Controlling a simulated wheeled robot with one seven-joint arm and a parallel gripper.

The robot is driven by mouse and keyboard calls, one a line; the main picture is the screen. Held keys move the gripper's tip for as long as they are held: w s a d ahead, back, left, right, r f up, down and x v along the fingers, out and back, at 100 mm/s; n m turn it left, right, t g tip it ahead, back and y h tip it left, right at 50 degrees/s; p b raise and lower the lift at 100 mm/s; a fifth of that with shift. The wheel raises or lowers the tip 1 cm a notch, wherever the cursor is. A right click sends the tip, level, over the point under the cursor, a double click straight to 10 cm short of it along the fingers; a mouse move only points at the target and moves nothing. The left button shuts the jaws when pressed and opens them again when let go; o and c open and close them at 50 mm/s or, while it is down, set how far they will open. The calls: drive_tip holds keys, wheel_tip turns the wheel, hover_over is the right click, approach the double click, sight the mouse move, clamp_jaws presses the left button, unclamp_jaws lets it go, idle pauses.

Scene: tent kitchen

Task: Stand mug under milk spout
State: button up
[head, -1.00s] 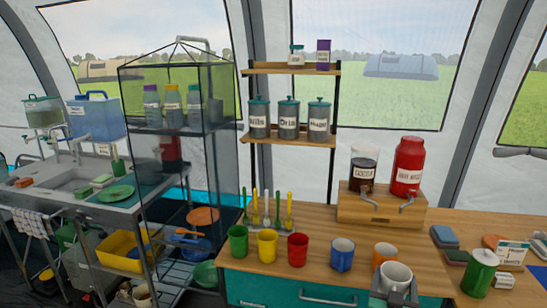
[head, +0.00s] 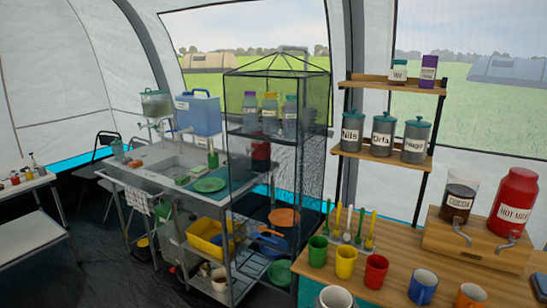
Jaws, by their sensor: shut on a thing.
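The red HOT MILK dispenser (head: 515,203) stands on a wooden stand (head: 470,245) at the right, with its grey milk spout (head: 507,243) at the front. A pale mug (head: 337,296) shows at the bottom edge, cut off by the frame, its round open top facing up. My gripper (head: 336,304) is shut on this mug; only a sliver of it shows, and most of it is below the frame. The mug is in front of the counter, well to the left of the milk spout and apart from it.
A COCOA dispenser (head: 460,197) shares the stand. Green (head: 318,250), yellow (head: 346,261), red (head: 376,271), blue (head: 422,286) and orange (head: 470,297) cups line the wooden counter (head: 400,250). A mesh-sided rack (head: 280,75) and sink (head: 180,165) stand left.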

wheel_tip(320, 180, up, 7)
drive_tip(key=s, duration=0.1)
drive_tip(key=shift+f, duration=0.15)
